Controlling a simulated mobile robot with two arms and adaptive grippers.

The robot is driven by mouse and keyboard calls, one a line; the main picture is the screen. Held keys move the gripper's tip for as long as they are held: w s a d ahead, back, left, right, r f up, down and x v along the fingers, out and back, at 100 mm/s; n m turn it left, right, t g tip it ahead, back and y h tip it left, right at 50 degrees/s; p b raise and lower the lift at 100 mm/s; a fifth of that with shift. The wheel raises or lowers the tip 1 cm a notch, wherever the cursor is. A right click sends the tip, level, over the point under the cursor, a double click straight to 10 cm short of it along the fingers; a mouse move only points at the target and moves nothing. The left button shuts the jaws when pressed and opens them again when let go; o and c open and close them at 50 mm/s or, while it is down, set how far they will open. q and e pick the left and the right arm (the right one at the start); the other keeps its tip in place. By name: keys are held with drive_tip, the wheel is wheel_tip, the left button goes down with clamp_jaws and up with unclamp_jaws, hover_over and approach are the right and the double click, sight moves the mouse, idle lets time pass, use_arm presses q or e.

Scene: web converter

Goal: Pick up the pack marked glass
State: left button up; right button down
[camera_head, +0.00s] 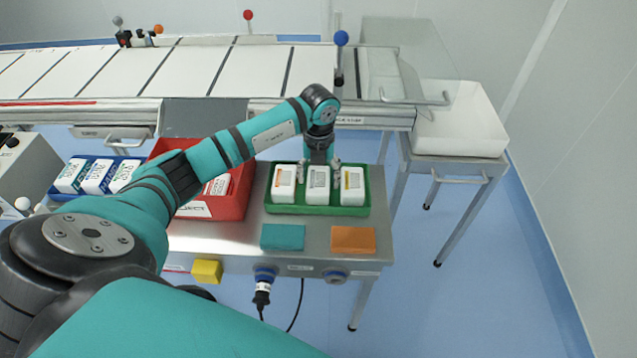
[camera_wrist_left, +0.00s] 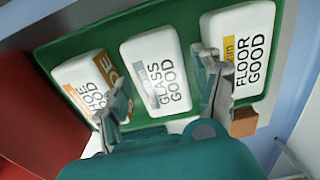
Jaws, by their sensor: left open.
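The pack marked glass (camera_wrist_left: 155,75) is white with a grey stripe and reads "GLASS GOOD" in the left wrist view. It is the middle pack (camera_head: 318,184) of three in the green tray (camera_head: 316,210). My left gripper (camera_head: 319,168) is open above it and empty. In the left wrist view the two fingers (camera_wrist_left: 160,75) lie on either side of the glass pack; whether they touch it I cannot tell. The right finger overlaps the pack marked floor (camera_wrist_left: 243,50), and the left finger is near the orange-striped pack (camera_wrist_left: 85,82). My right gripper is not in view.
A red crate (camera_head: 238,200) with packs stands left of the green tray, and a blue crate (camera_head: 70,196) further left. A teal block (camera_head: 282,237) and an orange block (camera_head: 353,239) lie in front. A conveyor (camera_head: 200,68) runs behind.

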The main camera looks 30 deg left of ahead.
use_arm(q)
drive_tip(key=shift+f, duration=0.8)
drive_tip(key=c, duration=1)
drive_tip(key=shift+r, duration=0.15)
